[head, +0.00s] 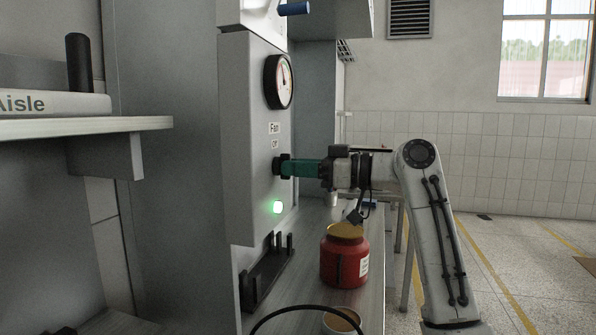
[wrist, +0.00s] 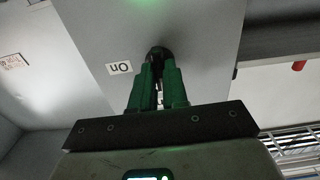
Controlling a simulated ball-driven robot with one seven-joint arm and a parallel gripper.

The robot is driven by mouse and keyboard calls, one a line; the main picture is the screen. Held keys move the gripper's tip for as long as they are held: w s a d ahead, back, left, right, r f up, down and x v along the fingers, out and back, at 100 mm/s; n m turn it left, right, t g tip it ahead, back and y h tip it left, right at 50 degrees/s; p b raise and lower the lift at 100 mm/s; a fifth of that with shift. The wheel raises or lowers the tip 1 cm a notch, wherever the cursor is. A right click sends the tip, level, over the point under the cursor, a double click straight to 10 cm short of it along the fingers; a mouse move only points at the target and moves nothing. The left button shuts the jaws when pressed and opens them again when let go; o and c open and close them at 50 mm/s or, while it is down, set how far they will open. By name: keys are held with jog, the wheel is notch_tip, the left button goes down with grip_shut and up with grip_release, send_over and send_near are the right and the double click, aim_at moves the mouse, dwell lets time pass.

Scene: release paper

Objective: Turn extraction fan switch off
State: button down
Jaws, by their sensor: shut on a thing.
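The fan switch is a small dark knob (head: 277,167) on the light grey panel (head: 240,150), below the labels "Fan" (head: 274,128) and "Off" (head: 275,143). A green light (head: 278,207) glows below the knob. My gripper (head: 287,168), with green fingers, reaches in from the right and is shut on the knob. In the wrist view my gripper (wrist: 159,72) has its fingertips at the dark round knob (wrist: 160,51), which they partly hide. An upside-down "On" label (wrist: 119,68) lies left of it. The knob's exact turn angle is unclear.
A dial gauge (head: 279,82) is above the switch. A red jar (head: 345,260) with a yellowish lid stands on the bench below my arm, near a dark rack (head: 266,272). A shelf (head: 80,128) juts out at left. Open floor lies to the right.

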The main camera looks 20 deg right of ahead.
jog(key=shift+f, duration=0.2)
jog(key=c, duration=1.1)
grip_release()
jog(key=shift+r, duration=0.15)
jog(key=shift+c, duration=0.2)
jog(key=v, duration=1)
jog(key=shift+s+d+b, duration=0.2)
jog(key=shift+d+b, duration=0.15)
jog(key=shift+b, duration=0.05)
